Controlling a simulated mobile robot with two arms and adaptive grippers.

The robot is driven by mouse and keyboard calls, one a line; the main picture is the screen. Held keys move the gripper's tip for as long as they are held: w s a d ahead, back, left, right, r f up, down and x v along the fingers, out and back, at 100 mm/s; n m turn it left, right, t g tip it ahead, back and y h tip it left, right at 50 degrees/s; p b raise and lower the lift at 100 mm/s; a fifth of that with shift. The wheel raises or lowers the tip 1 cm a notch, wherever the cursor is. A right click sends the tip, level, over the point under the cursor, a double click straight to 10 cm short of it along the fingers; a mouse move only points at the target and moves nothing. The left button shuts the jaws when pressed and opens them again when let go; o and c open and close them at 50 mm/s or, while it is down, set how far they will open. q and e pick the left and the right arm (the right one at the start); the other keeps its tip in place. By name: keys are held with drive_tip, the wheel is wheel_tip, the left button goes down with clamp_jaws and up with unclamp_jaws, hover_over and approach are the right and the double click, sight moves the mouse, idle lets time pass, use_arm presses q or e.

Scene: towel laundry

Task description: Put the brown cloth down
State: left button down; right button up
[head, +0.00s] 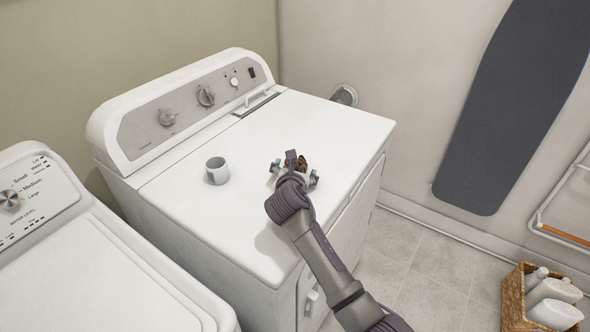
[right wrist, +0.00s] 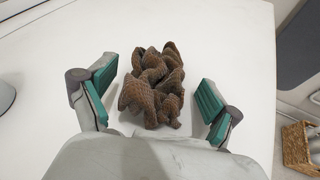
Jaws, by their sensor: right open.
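The brown cloth (right wrist: 152,85) is a crumpled, ribbed heap on the white top of the machine (head: 325,125). In the head view only a small part of the cloth (head: 303,161) shows, behind my right gripper (head: 295,172). In the right wrist view my right gripper (right wrist: 156,90) is open, with one green-padded finger on each side of the cloth. A gap shows between the cloth and each finger pad. My left gripper is in neither view.
A second white machine (head: 95,275) is at lower left. A wicker basket with bottles (head: 513,298) is on the floor at right. The top's back right is clear.

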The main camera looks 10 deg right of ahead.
drive_tip(key=shift+s+r, duration=0.1)
drive_tip(key=shift+r, duration=0.05)
drive_tip(key=v, duration=1.1)
drive_tip(key=shift+s+r, duration=0.1)
drive_tip(key=shift+s, duration=0.25)
drive_tip(key=shift+a, duration=0.1)
